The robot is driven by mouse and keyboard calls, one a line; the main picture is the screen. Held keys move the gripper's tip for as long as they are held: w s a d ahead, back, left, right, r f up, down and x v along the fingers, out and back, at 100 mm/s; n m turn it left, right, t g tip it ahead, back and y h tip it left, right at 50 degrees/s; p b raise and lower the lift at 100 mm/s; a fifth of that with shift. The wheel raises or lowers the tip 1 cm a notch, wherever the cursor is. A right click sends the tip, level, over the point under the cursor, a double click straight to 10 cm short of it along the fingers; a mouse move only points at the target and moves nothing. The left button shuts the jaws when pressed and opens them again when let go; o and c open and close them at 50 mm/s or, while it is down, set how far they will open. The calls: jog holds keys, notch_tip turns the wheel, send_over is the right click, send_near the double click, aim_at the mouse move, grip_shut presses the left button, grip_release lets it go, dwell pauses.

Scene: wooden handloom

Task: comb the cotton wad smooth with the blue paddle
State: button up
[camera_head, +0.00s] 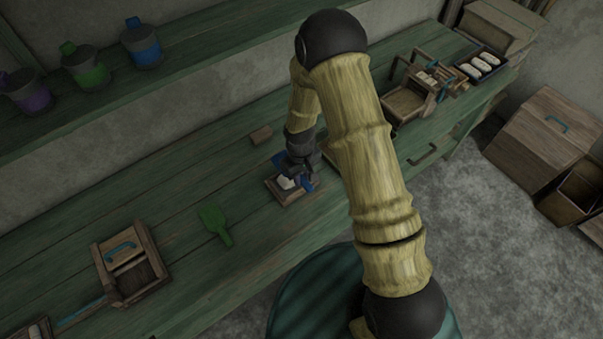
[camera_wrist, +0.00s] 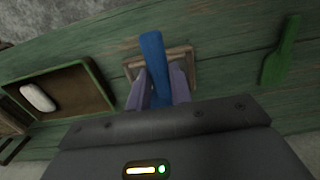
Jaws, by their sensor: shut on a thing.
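My gripper (camera_head: 299,172) is shut on the blue paddle (camera_head: 308,187), low over the bench. In the wrist view the gripper's two fingers (camera_wrist: 161,80) stand on either side of the blue paddle (camera_wrist: 152,50). The white cotton wad (camera_head: 285,183) lies at a small wooden tray (camera_head: 291,199), right beside the paddle and partly hidden by it and the gripper. The wooden tray also shows behind the paddle in the wrist view (camera_wrist: 185,54); the wad there is hidden. I cannot tell whether the paddle touches the wad.
A handloom (camera_head: 408,104) stands at the right. The wrist view shows a green-rimmed tray (camera_wrist: 92,77) holding a white piece (camera_wrist: 38,97). A wooden box (camera_head: 128,265) sits front left.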

jog(key=shift+f+b, duration=2.55)
jog(key=shift+f, duration=1.15)
jog(key=shift+f, duration=0.25)
jog(key=shift+w+d, duration=0.1)
jog(key=shift+w+d+f, duration=0.1)
jog(key=shift+w+d, duration=0.35)
jog(key=shift+d, duration=0.2)
jog(key=shift+w+d, duration=0.45)
jog(key=shift+d, duration=0.15)
jog(key=shift+w+d, duration=0.4)
jog(key=shift+d, duration=0.4)
notch_tip(320, 180, up, 7)
jog(key=p, duration=0.4)
